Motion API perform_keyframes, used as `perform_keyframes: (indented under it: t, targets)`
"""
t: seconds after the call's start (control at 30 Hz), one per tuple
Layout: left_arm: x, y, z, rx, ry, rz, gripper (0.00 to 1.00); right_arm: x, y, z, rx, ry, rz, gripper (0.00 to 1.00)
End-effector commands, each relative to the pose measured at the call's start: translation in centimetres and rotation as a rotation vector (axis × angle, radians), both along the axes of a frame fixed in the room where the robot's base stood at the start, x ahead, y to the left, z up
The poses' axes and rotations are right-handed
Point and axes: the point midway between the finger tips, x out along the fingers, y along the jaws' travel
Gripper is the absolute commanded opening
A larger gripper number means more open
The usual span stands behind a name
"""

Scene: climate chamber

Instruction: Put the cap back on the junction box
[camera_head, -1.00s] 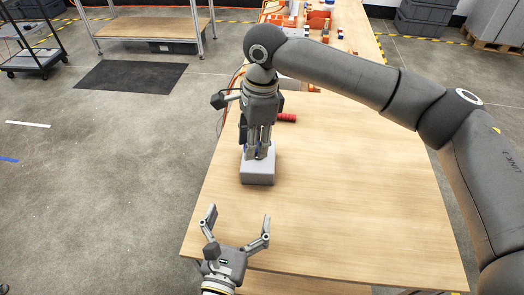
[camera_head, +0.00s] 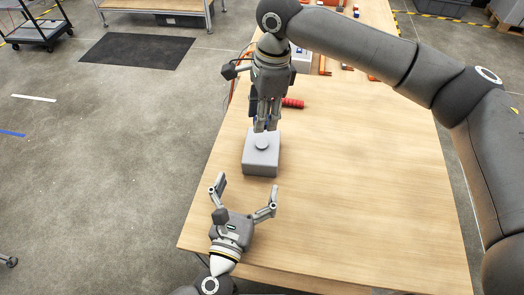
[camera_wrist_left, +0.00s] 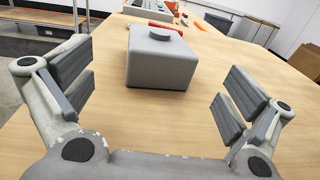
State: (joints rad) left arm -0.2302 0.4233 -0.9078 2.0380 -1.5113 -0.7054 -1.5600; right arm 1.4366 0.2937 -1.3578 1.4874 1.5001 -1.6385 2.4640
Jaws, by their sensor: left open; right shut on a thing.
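The grey junction box (camera_head: 261,163) stands on the wooden table. A round grey cap-like disc (camera_head: 262,142) is on its top; both the box (camera_wrist_left: 160,65) and the disc (camera_wrist_left: 166,34) show in the left wrist view. My right gripper (camera_head: 267,126) points down just behind and above the disc. It is shut on a small blue thing, mostly hidden between the fingers. My left gripper (camera_head: 245,198) is open and empty, in front of the box, its fingers spread towards it. In the left wrist view the box lies beyond the open fingers.
A red ridged cylinder (camera_head: 293,103) lies behind the box, right of my right gripper. Small orange and blue items lie at the table's far end. The wooden table (camera_head: 360,180) is clear right of the box; its left edge runs close to the box.

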Motion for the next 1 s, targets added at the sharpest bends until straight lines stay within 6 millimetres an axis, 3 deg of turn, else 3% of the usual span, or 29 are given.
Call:
perform_keyframes:
  t: [0.5,0.7,1.0]
  targets:
    - [8.8,-2.4,0.1,0.001,-0.002,0.0,1.0,0.0,0.0,0.0,0.0,0.0,0.0,0.25]
    - [10.5,-2.9,0.0,0.002,-0.001,0.0,1.0,0.0,0.0,0.0,0.0,0.0,0.0,0.25]
    - [10.8,-3.0,0.0,0.001,0.0,0.0,1.0,0.0,0.0,0.0,0.0,0.0,0.0,0.25]
